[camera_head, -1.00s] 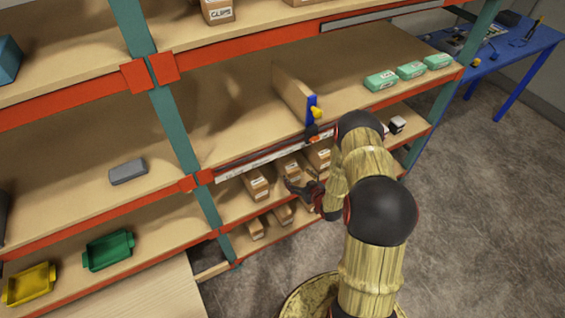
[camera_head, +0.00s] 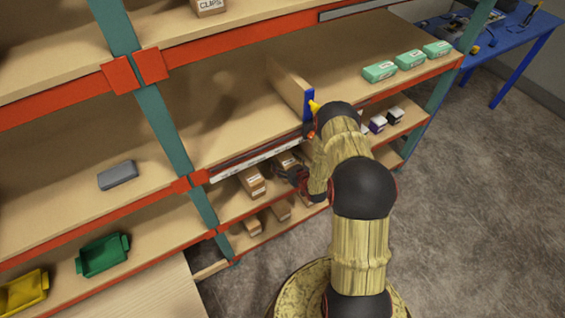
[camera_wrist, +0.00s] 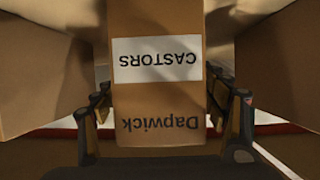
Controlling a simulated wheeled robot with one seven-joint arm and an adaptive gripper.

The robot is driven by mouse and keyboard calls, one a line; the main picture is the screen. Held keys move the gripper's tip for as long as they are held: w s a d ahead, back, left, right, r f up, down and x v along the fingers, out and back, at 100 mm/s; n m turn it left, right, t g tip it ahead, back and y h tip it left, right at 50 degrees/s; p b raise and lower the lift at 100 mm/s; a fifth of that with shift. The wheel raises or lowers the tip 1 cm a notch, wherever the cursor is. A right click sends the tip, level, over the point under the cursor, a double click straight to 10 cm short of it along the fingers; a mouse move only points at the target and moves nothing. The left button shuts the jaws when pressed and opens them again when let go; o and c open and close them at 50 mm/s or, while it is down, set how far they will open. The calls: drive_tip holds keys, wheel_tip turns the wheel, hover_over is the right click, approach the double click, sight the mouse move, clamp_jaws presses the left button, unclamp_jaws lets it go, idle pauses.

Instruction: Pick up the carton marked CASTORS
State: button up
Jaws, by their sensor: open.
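The brown carton marked CASTORS (camera_wrist: 158,85) fills the middle of the wrist view, its white label and the word Dapwick upside down. My gripper (camera_wrist: 162,112) is open, with one finger on each side of the carton's near end. I cannot tell whether either finger touches it. In the head view my gripper (camera_head: 291,176) is at the front of the shelf below the middle board, by a brown carton (camera_head: 286,160). The labels there are too small to read, and my gripper and arm hide part of this row.
Brown cartons flank the marked one closely, left (camera_wrist: 40,75) and right (camera_wrist: 275,65). Another carton (camera_head: 251,182) stands left on the same shelf. The orange shelf beam (camera_head: 255,150) runs above the row. Green boxes (camera_head: 380,72) sit on the shelf above.

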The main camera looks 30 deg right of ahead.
drive_tip(key=shift+x, duration=1.05)
drive_tip(key=shift+c, duration=0.4)
clamp_jaws()
drive_tip(key=shift+w+r, duration=0.1)
drive_tip(key=shift+r, duration=0.05)
